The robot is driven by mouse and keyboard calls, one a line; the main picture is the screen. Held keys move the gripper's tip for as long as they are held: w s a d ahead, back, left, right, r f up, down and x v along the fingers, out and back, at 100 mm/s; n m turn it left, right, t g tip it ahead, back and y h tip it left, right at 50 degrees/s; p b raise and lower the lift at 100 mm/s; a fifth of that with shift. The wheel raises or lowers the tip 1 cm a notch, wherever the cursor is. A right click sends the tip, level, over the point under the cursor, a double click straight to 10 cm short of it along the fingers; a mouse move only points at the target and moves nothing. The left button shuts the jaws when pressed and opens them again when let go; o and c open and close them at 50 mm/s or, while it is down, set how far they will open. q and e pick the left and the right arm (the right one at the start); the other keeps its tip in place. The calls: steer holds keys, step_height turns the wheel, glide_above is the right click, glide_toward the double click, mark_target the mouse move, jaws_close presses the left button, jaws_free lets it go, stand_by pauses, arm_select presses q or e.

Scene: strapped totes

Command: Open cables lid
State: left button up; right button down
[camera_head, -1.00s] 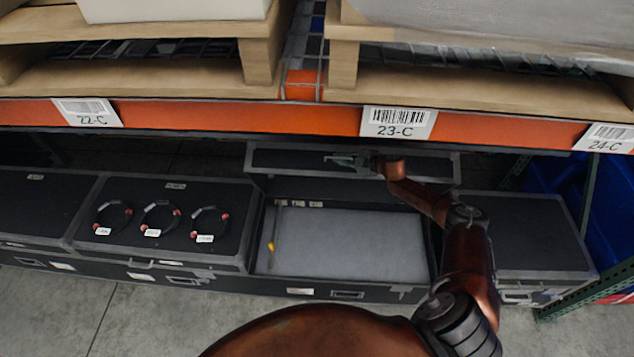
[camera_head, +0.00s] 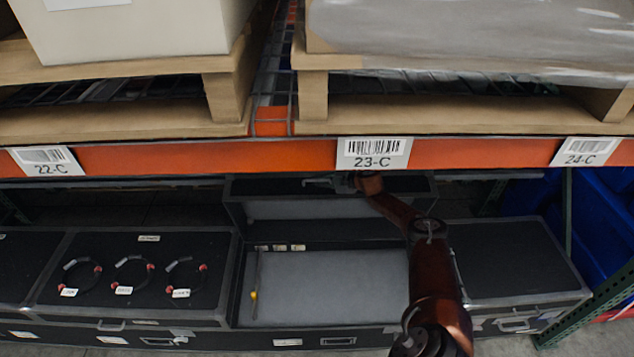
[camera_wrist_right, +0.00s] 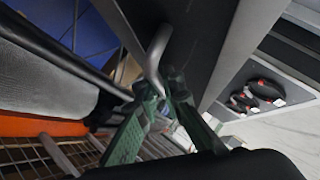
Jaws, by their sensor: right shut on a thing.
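The middle black case (camera_head: 322,330) stands open on the floor under the shelf, showing a pale grey interior with a thin yellow-tipped item at its left side. Its lid (camera_head: 285,190) is raised at the back. My right gripper (camera_head: 325,183) is at the lid's upper edge, below the 23-C label. In the right wrist view its green fingers (camera_wrist_right: 160,92) are closed around a bent grey metal handle (camera_wrist_right: 157,52) on a dark panel. The writing on the case labels is too small to read. My left gripper is out of view.
A closed case (camera_head: 150,245) on the left carries three looped cables (camera_head: 130,274). Another closed case (camera_head: 515,262) stands on the right. The orange shelf beam (camera_head: 230,156) runs close above the raised lid, with loaded pallets on it. Blue bins (camera_head: 600,220) are at the far right.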

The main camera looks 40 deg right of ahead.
steer(key=c, duration=2.1)
jaws_free()
steer(key=shift+s+f, duration=0.15)
steer(key=shift+f, duration=0.1)
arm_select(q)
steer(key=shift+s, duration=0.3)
arm_select(e)
steer(key=shift+o, duration=0.3)
steer(key=shift+a, duration=0.1)
steer(key=v, duration=1.2)
steer(key=shift+d+r, duration=0.2)
steer(key=shift+r, duration=0.05)
